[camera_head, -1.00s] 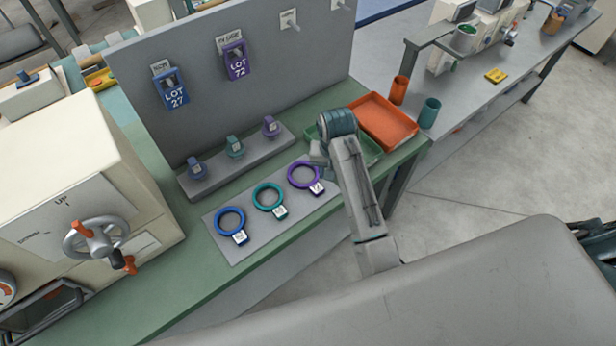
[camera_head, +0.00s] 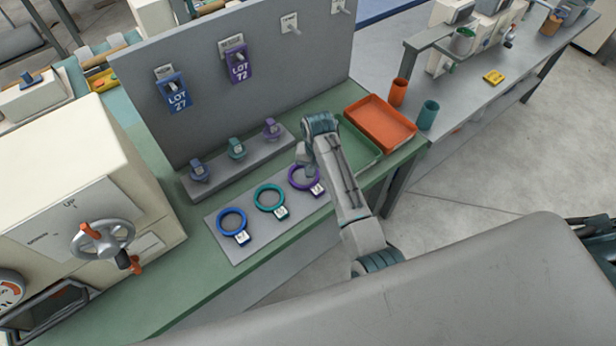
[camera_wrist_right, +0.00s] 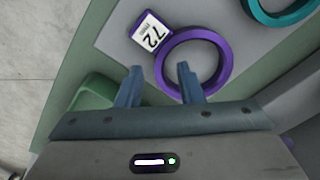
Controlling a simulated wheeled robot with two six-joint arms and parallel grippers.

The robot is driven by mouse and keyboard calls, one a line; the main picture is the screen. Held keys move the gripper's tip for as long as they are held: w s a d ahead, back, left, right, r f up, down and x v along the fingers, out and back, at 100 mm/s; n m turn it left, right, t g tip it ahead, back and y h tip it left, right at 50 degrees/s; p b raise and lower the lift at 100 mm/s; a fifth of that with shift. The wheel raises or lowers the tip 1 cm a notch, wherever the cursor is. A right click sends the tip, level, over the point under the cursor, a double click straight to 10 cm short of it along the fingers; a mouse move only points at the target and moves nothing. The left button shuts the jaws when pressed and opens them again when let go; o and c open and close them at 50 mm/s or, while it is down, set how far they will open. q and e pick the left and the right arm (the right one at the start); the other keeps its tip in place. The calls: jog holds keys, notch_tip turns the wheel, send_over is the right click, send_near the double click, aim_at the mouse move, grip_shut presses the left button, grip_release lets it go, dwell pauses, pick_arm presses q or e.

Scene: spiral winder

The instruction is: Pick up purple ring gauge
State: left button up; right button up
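The purple ring gauge (camera_head: 303,178) lies on the grey mat at the right end of a row of ring gauges. Its white tag reads 72 in the right wrist view, where the purple ring (camera_wrist_right: 225,60) shows just beyond my fingertips. My right gripper (camera_wrist_right: 160,80) is open, with its two blue fingers apart over the near edge of the ring and nothing held. In the head view my right gripper (camera_head: 304,160) is partly hidden by its own arm, above and beside the ring. I cannot tell whether the fingers touch it. My left gripper is out of view.
A teal ring gauge (camera_head: 270,198) and a blue ring gauge (camera_head: 232,222) lie left of it on the grey mat (camera_head: 240,254). A grey block (camera_head: 217,172) with small coloured gauges stands behind. A green tray (camera_head: 356,150) and an orange tray (camera_head: 380,124) are to the right.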

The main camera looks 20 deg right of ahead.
jog(key=shift+f, duration=1.05)
grip_shut()
jog(key=shift+w+r, duration=0.1)
jog(key=shift+r, duration=0.05)
